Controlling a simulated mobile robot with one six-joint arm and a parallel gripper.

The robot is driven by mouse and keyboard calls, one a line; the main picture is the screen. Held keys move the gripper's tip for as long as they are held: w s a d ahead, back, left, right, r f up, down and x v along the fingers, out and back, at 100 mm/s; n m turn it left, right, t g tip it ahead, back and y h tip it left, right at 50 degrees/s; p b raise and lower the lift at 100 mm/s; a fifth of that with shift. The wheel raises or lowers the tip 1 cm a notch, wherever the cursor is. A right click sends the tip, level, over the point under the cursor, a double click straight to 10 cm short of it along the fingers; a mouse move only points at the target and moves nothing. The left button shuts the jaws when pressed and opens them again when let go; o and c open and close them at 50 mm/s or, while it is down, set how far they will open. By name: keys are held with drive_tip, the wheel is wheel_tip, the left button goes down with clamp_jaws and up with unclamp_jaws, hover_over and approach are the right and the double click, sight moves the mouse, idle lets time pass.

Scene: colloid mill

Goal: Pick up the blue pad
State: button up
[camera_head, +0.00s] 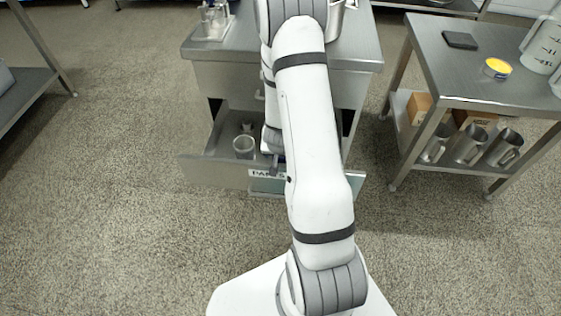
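My arm reaches forward over an open drawer (215,172) in the grey metal cabinet. My gripper (275,163) is at its end, low over or inside the drawer, mostly hidden behind my own arm. I cannot tell whether its fingers are open or shut. A small dark bluish patch shows right beside the gripper; I cannot tell whether it is the blue pad or part of the gripper. No blue pad is clearly visible elsewhere. The drawer front carries a white label, partly covered by my arm.
A clear cup (243,146) stands in the drawer, left of my gripper. Floor at left is clear.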

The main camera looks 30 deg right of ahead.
drive_tip(key=shift+c, duration=0.4)
drive_tip(key=c, duration=1)
drive_tip(key=shift+r, duration=0.1)
wheel_tip(320, 180, up, 28)
drive_tip(key=p, duration=2.3)
